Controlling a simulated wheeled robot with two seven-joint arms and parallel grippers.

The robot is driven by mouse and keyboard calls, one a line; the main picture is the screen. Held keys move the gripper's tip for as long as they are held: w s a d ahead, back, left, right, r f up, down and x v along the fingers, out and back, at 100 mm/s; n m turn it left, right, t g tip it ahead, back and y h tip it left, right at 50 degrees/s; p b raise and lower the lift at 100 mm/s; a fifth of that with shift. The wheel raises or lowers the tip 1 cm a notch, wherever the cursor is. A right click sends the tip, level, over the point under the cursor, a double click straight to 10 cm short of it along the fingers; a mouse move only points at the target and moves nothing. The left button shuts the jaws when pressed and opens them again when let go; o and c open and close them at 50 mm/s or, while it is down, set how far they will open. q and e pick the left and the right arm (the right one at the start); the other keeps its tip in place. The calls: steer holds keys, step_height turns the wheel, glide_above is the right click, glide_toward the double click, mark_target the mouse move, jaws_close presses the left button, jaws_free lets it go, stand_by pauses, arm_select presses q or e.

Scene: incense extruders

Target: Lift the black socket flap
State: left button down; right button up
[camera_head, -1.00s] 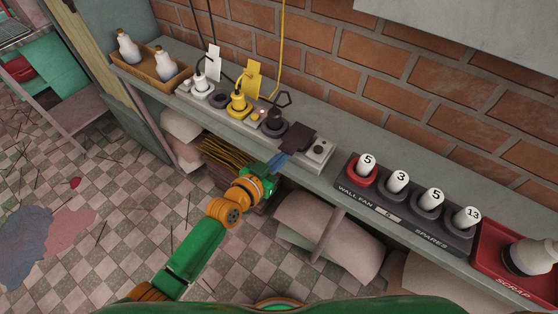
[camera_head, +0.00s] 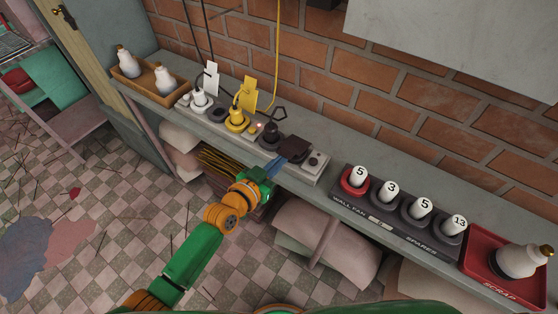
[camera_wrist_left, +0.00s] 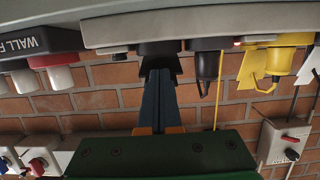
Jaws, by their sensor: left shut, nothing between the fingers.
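The black socket flap (camera_head: 293,149) is a dark square plate on the right part of the grey power strip (camera_head: 313,165). It also shows in the upside-down left wrist view (camera_wrist_left: 160,48), straight ahead of the fingers. My left gripper (camera_head: 277,163) is shut and empty, its blue fingertips at the flap's front edge. In the left wrist view the gripper (camera_wrist_left: 160,75) reaches right up to the flap's dark edge. I cannot tell whether they touch. What lies under the flap is hidden. My right gripper is not in view.
Left of the flap, the strip holds a black plug (camera_head: 269,134), a yellow plug (camera_head: 236,120) and a white plug (camera_head: 199,98), with cords. To the right stand a numbered holder (camera_head: 384,239) and a red scrap tray (camera_head: 478,263). A brick wall (camera_head: 420,110) is behind.

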mark_target(282, 149)
arm_select(q)
steer(key=shift+r, duration=0.1)
steer(key=r+p, duration=0.1)
steer(key=r, duration=0.1)
steer(key=w+d+r+p, duration=0.1)
steer(key=shift+w+r+p, duration=0.1)
steer(key=shift+p, duration=0.2)
stand_by(0.3)
steer(key=shift+w+d+r+p, duration=0.25)
steer(key=shift+w+d+r, duration=0.1)
steer(key=shift+w+r, duration=0.25)
steer(key=shift+w+d+r+p, duration=0.2)
steer(key=shift+w+d+r, duration=0.2)
steer(key=shift+r, duration=0.3)
steer(key=shift+w, duration=0.1)
